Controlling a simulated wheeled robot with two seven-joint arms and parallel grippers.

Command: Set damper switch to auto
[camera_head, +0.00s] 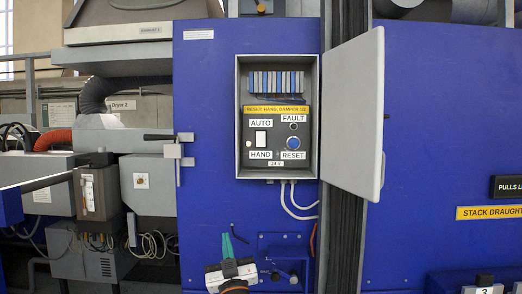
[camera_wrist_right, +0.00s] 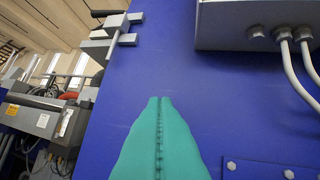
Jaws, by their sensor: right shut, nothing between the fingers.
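The damper switch (camera_head: 261,139) is a white rocker in the open grey control box (camera_head: 277,174) on the blue machine wall. It sits between the AUTO label (camera_head: 261,124) above and the HAND label (camera_head: 261,155) below; I cannot tell which way it is tipped. A blue reset button (camera_head: 293,143) is to its right. My right gripper (camera_head: 227,240) is below the box, apart from it, with its green fingers pointing up. In the right wrist view the fingers (camera_wrist_right: 160,105) are shut together and empty, with the box underside (camera_wrist_right: 240,42) above right. My left gripper is not in view.
The box door (camera_head: 355,115) stands open to the right. White cables (camera_head: 291,200) hang from the box underside. A latch handle (camera_head: 172,150) juts out left of the box. The blue wall between my right gripper and the box is mostly clear.

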